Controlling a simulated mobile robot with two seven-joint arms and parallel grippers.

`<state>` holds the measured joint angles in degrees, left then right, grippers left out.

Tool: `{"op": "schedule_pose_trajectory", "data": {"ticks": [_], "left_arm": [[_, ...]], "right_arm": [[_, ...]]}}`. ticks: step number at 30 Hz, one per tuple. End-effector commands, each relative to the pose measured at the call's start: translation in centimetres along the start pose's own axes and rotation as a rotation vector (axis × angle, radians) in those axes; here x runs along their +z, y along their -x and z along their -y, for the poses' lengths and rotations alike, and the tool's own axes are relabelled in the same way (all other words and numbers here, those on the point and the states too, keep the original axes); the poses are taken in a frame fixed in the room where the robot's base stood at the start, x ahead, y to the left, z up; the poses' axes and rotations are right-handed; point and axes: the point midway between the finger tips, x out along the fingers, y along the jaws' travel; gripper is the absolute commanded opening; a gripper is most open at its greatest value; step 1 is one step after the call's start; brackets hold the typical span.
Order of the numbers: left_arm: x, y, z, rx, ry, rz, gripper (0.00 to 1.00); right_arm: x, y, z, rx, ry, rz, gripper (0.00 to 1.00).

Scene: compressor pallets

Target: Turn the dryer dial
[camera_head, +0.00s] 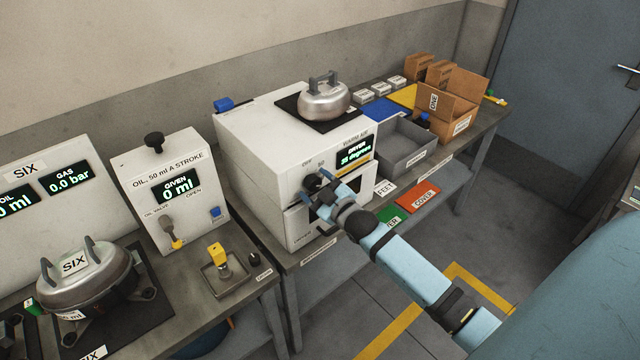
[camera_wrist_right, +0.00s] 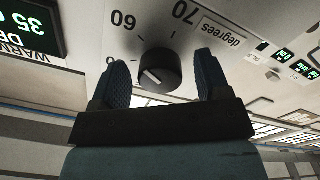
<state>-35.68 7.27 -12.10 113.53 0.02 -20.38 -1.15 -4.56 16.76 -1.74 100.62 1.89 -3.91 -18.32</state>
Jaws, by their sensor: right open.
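The dryer (camera_head: 262,150) is a white box on the bench, with a lit display (camera_head: 356,152) on its front. The display also shows upside down in the right wrist view (camera_wrist_right: 30,27) and seems to read 35. The dark round dryer dial (camera_wrist_right: 160,70) shows in the right wrist view, with a pale pointer line and printed 60 and 70 around it. My right gripper (camera_wrist_right: 163,82) is open, with one blue finger on each side of the dial and gaps between. In the head view my right gripper (camera_head: 322,189) is at the dryer's front and partly hides the dial. My left gripper is out of view.
A silver compressor (camera_head: 324,101) stands on top of the dryer. A grey tray (camera_head: 408,160) and a cardboard box (camera_head: 443,106) are to its right. The oil unit (camera_head: 150,165) stands left. Red (camera_head: 419,194) and green cards lie on a lower shelf.

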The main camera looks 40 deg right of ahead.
Motion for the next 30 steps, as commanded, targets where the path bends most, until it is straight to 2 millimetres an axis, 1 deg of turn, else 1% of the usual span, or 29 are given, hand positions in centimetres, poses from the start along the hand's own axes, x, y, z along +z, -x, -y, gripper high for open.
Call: {"op": "schedule_pose_trajectory", "data": {"ticks": [2, 5, 8, 15, 19, 21, 24, 30], "left_arm": [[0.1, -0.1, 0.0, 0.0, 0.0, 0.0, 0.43], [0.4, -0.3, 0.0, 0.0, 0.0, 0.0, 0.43], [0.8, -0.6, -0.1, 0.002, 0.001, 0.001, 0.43], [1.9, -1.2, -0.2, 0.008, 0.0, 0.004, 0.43], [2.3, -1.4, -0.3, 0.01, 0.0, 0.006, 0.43], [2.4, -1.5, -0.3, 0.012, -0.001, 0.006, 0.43], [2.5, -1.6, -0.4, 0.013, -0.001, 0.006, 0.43], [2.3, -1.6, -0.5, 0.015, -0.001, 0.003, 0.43]], "right_arm": [[0.1, 0.4, 0.1, 0.0, 0.0, 0.001, 0.7], [0.2, 1.6, 0.2, -0.001, 0.0, 0.001, 0.7], [0.3, 3.5, 0.2, -0.001, 0.0, 0.001, 0.7], [0.3, 9.2, 0.2, -0.002, 0.0, 0.002, 0.7], [0.2, 11.6, 0.1, -0.001, 0.0, 0.002, 0.7], [0.2, 12.5, 0.1, -0.001, -0.001, 0.003, 0.7], [0.1, 13.3, 0.1, -0.001, 0.0, 0.001, 0.7], [0.0, 13.8, 0.0, 0.0, 0.0, 0.0, 0.7]]}}
